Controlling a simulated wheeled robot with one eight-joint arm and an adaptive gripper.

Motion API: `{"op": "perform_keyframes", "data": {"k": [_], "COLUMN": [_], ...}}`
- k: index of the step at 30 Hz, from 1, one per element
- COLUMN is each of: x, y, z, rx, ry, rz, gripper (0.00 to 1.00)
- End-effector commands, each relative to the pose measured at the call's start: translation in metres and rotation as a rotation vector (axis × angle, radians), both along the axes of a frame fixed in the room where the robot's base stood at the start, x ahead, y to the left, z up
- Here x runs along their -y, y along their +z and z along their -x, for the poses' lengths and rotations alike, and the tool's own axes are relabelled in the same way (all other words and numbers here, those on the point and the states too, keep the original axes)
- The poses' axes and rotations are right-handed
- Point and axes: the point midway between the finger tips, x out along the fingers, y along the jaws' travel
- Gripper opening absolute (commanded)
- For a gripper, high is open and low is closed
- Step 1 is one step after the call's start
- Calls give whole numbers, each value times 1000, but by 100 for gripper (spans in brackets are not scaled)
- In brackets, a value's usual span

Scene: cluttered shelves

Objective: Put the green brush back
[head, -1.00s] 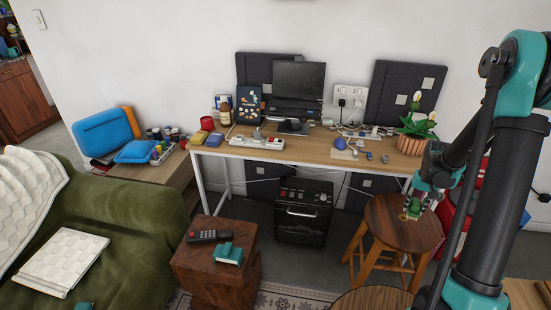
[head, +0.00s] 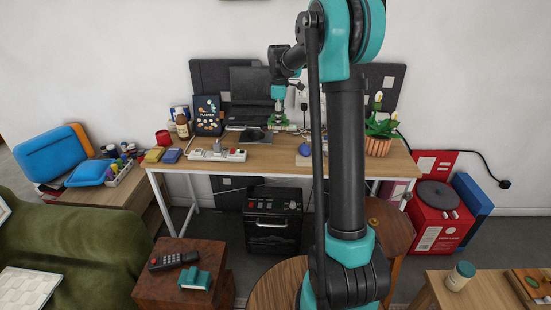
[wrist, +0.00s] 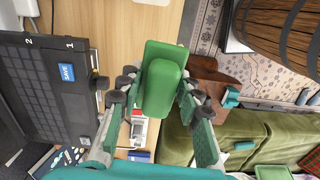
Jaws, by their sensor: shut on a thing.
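The green brush (wrist: 163,80) is between the fingers of my gripper (wrist: 160,95) in the wrist view, and the fingers are shut on it from both sides. In the head view my gripper (head: 278,112) is above the desk (head: 350,160), in front of the dark laptop (head: 248,85). A bit of green shows below the fingers there, but the brush is small and its bristles cannot be made out. Whether it touches the desk cannot be told.
On the desk stand a power strip (head: 218,154), a brown bottle (head: 182,125), a red cup (head: 163,137) and a potted cactus (head: 378,140). My arm hides part of the desk's right half. A wooden stool (head: 390,225) and a black box (head: 272,220) stand below.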

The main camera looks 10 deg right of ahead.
Motion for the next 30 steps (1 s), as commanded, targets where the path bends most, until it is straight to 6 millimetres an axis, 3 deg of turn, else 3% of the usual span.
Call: {"op": "perform_keyframes", "data": {"k": [2, 5, 8, 22, 30], "x": [-2, -2, -3, -2, -2], "y": [11, 10, -7, -120, -147], "z": [-1, -1, -2, -2, -1], "rx": [0, 0, 0, 0, 0], "ry": [49, 79, 84, 81, 81], "rz": [0, 0, 0, 0, 0], "gripper": [2, 2, 2, 2, 2]}}
